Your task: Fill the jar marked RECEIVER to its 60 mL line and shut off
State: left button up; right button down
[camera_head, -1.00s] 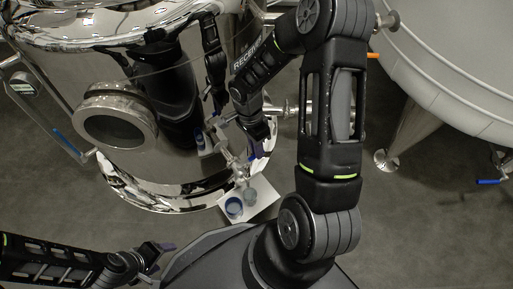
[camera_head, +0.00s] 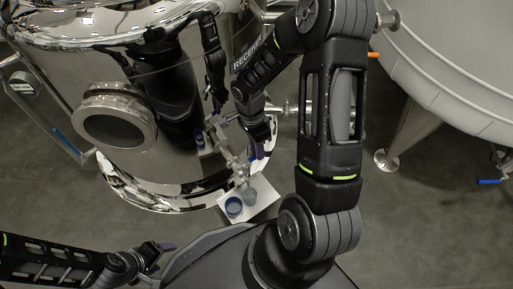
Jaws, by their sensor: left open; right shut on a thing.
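Two small jars stand on a white board (camera_head: 268,207) at the foot of the shiny steel tank. One is a blue-tinted jar (camera_head: 234,207); the other is a clear greyish jar (camera_head: 249,196) under the tank's small outlet valve (camera_head: 238,166). I cannot read marks or liquid levels on either jar. My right gripper (camera_head: 259,152), with purple fingertips, is beside this valve and shut on what looks like its handle, which the gripper mostly hides. My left gripper (camera_head: 162,248) is open and empty at the lower left, away from the jars.
The steel tank (camera_head: 65,80) bears partly covered lettering starting "RECEI" and a round manway (camera_head: 115,118). A blue-handled pipe (camera_head: 70,145) runs on its left. A grey tank (camera_head: 450,60) with a leg stands at right. Grey floor is free between.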

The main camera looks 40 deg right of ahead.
jog(key=shift+s+m, duration=0.4)
jog(key=shift+m, duration=0.2)
jog(key=shift+s+a+m+y, duration=0.1)
jog(key=shift+s+m+y, duration=0.1)
jog(key=shift+s+m, duration=0.3)
jog(key=shift+s+a+m+y, duration=0.1)
jog(key=shift+s+m+y, duration=0.1)
jog(key=shift+m, duration=0.5)
jog(key=c, duration=1.4)
grip_release()
jog(key=shift+c, duration=0.2)
jog(key=shift+p+v, duration=1.65)
jog(key=shift+v, duration=2.3)
